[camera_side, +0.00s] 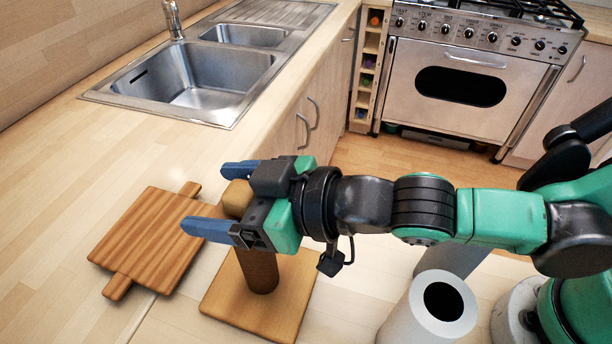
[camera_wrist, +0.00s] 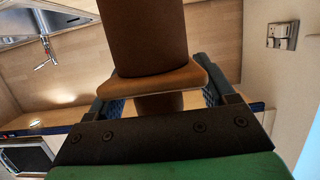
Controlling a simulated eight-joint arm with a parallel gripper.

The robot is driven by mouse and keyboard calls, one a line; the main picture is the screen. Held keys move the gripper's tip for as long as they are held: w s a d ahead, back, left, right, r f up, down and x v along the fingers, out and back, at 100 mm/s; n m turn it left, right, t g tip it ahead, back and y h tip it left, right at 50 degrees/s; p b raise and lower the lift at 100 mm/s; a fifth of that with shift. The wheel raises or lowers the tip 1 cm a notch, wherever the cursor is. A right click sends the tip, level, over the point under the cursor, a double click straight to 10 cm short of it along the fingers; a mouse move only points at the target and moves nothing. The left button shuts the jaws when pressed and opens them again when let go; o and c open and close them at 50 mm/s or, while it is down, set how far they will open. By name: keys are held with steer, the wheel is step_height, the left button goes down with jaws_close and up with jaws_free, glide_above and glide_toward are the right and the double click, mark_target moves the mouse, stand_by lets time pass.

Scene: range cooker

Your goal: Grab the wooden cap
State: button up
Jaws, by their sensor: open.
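The wooden cap (camera_side: 237,197) is a light tan, rounded block on top of a brown cylinder (camera_side: 262,272). The cylinder stands upright on a square wooden board (camera_side: 225,292). My gripper (camera_side: 206,198) is open, with its two blue fingers either side of the cap in the side view. I cannot tell whether either finger touches it. Part of the cap is hidden behind the gripper. In the wrist view, brown and light-brown wooden parts show between the fingers of my gripper (camera_wrist: 160,100). I cannot tell which of them is the cap.
A striped cutting board (camera_side: 150,240) lies on the counter to the left. A white paper roll (camera_side: 405,325) stands at the lower right, close below my arm. The steel sink (camera_side: 190,85) is at the back left. A range cooker (camera_side: 470,90) stands across the floor.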

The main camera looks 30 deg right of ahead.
steer(key=c, duration=0.9)
steer(key=shift+r, duration=0.1)
